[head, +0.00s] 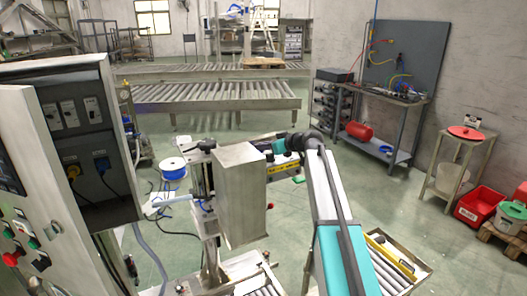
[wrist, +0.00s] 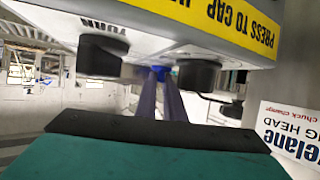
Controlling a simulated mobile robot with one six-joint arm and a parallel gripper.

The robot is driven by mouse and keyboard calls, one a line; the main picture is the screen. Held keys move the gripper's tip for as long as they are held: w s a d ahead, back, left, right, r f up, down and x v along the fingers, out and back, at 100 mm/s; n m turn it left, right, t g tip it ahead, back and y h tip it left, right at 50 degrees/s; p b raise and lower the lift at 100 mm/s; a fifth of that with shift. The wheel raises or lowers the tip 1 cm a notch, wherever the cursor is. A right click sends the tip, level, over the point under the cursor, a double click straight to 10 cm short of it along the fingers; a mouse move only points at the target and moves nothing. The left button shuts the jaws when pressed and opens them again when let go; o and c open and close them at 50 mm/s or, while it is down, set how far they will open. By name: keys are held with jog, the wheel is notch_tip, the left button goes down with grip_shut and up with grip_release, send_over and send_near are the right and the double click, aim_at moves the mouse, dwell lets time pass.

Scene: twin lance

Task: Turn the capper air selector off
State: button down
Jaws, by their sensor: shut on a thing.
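The capper's control box (wrist: 225,22) fills the top of the wrist view, with a yellow "PRESS TO CAP" label and a "TURN" marking. Two black knobs (wrist: 102,56) (wrist: 196,76) stick out from it. Between them is a small blue part (wrist: 158,72), which seems to be the air selector; its setting cannot be read. My gripper (wrist: 160,84) reaches up to this blue part, with its narrow fingers shut on it. In the head view the control box (head: 284,167) shows beside the grey capper housing (head: 241,195), with my arm reaching it from the right.
An electrical cabinet (head: 70,115) stands at left. Roller conveyors (head: 215,92) cross the back. A blue hose reel (head: 173,168) lies behind the capper.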

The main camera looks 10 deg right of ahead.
jog(key=shift+s+a+m+t+h+b, duration=0.15)
jog(key=shift+m+t+h+b, duration=0.4)
jog(key=shift+m+t+h, duration=0.4)
jog(key=shift+r+m+h, duration=0.1)
jog(key=shift+m+h, duration=0.75)
jog(key=shift+h, duration=0.1)
jog(key=shift+m+t, duration=0.25)
jog(key=shift+m, duration=0.05)
jog(key=c, duration=1.9)
grip_release()
jog(key=shift+o, duration=0.2)
jog(key=shift+s, duration=0.1)
jog(key=shift+s+r, duration=0.15)
jog(key=shift+s, duration=0.35)
jog(key=b+v, duration=0.3)
jog(key=v, duration=0.9)
jog(key=shift+s+r, duration=0.15)
jog(key=shift+r, duration=0.1)
